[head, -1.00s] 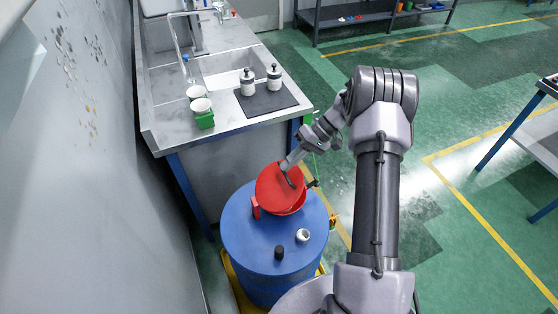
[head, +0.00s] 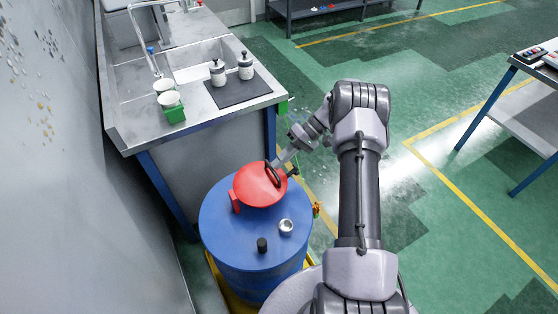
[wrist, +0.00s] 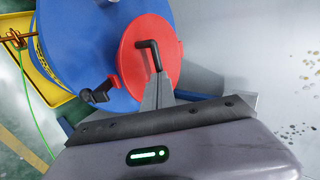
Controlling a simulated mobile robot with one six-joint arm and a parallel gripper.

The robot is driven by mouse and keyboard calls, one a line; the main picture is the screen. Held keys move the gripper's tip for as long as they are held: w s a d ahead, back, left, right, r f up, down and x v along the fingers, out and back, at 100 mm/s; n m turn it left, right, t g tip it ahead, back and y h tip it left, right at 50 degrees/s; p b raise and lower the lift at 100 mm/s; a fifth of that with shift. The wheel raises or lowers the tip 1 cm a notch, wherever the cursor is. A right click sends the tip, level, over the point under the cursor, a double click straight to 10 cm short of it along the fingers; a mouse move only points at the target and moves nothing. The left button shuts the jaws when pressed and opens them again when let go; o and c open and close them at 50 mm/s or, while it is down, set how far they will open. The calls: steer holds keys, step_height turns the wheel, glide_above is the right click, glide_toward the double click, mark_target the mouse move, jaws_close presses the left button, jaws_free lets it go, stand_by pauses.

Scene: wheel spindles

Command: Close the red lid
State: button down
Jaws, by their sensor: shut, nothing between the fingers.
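The red lid (head: 258,188) lies about flat on top of the blue drum (head: 225,225), covering the red funnel opening. A dark curved handle (head: 272,175) stands on the lid. In the wrist view the round lid (wrist: 140,75) fills the middle, with its bent black handle (wrist: 150,52) just beyond the fingertips. My gripper (head: 281,163) is at the lid's far right edge, beside the handle. In the wrist view its fingers (wrist: 158,84) are together and empty, overlapping the lid in the picture; I cannot tell whether they touch it.
A silver cap (head: 286,227) and a black cap (head: 262,245) are on the drum's near side. A sink counter (head: 135,125) with bottles and cups stands behind. A grey wall is at left. Green floor to the right is open, with a table (head: 530,115) farther out.

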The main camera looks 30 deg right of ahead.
stand_by(0.4)
steer(key=p+v, duration=0.3)
steer(key=v, duration=0.9)
